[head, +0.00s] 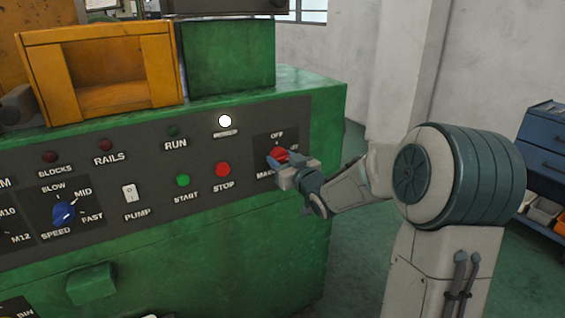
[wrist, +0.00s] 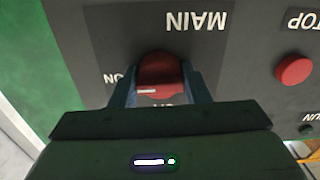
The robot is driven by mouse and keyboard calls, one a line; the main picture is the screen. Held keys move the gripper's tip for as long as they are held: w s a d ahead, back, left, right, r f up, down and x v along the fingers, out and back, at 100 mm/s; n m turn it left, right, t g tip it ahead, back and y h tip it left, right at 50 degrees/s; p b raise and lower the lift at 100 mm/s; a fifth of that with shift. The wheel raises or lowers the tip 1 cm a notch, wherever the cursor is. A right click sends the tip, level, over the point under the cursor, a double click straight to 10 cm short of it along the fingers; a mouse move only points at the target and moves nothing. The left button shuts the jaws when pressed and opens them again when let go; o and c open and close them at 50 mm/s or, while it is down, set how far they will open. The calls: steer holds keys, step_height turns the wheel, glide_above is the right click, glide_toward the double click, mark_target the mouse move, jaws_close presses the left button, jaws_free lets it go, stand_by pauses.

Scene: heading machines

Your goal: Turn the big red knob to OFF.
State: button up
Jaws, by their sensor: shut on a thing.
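The big red knob (head: 279,155) sits on the dark panel at the right end of the green machine, below the OFF label and above the MAIN label. My gripper (head: 290,166) is at the knob and hides part of it and most of the ON label. In the wrist view, which is upside down, the red knob (wrist: 160,70) is between the two fingers of my gripper (wrist: 160,88), which is shut on it. A white mark shows on the knob's lower left there. I cannot tell exactly where it points. The OFF label is mostly hidden.
Left of the knob are the red STOP button (head: 223,170), the green START button (head: 182,180), a white PUMP switch (head: 129,193) and a blue SPEED knob (head: 64,213). A white lamp (head: 225,121) is lit. A blue cabinet (head: 545,150) stands at the far right.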

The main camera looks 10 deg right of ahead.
steer(key=n+b, duration=0.1)
steer(key=b, duration=0.1)
steer(key=n+b, duration=0.1)
steer(key=n, duration=0.1)
steer(key=shift+f+b, duration=0.25)
steer(key=shift+b, duration=0.15)
steer(key=n+b, duration=0.5)
steer(key=shift+b, duration=0.35)
steer(key=n+b, duration=0.4)
steer(key=n, duration=0.1)
steer(key=shift+r+n+b, duration=0.15)
steer(key=shift+n+b, duration=0.2)
steer(key=shift+n, duration=0.05)
steer(key=shift+d+r+n+b, duration=0.1)
steer(key=shift+r+n+b, duration=0.1)
steer(key=shift+n+b, duration=1.35)
steer(key=shift+n, duration=0.35)
steer(key=o, duration=1)
steer(key=shift+c, duration=0.2)
